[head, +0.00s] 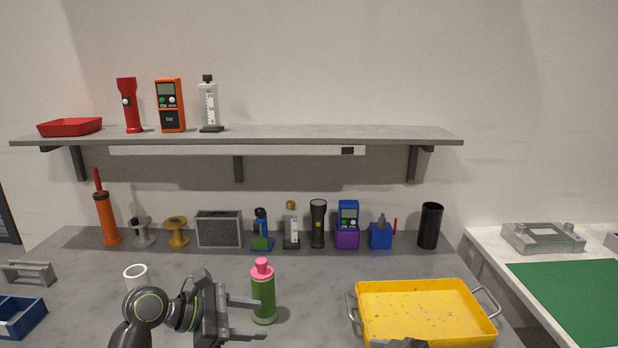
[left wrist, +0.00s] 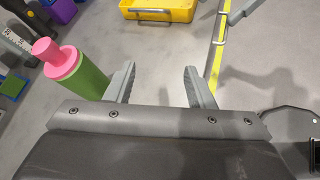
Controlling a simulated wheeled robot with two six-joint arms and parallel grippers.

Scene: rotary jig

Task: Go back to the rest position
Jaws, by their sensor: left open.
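My left gripper (head: 262,320) is in the lower middle of the head view, over the grey bench. Its jaws are apart with nothing between them. In the left wrist view the two fingers (left wrist: 160,85) also stand apart over bare surface. A green bottle with a pink top (head: 263,296) stands upright just beyond the fingers in the head view. In the left wrist view the bottle (left wrist: 90,80) is left of the left finger, outside the jaws; I cannot tell whether they touch. A dark grey piece at the bottom edge (head: 400,343) may be my right gripper; its jaws do not show.
A yellow tray (head: 415,305) with metal handles sits on the bench (head: 310,290) at right. A white cup (head: 137,276) is behind my left arm. Several tools, including a black torch (head: 318,222), line the back below a shelf (head: 300,134). A blue bin (head: 20,315) is at left.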

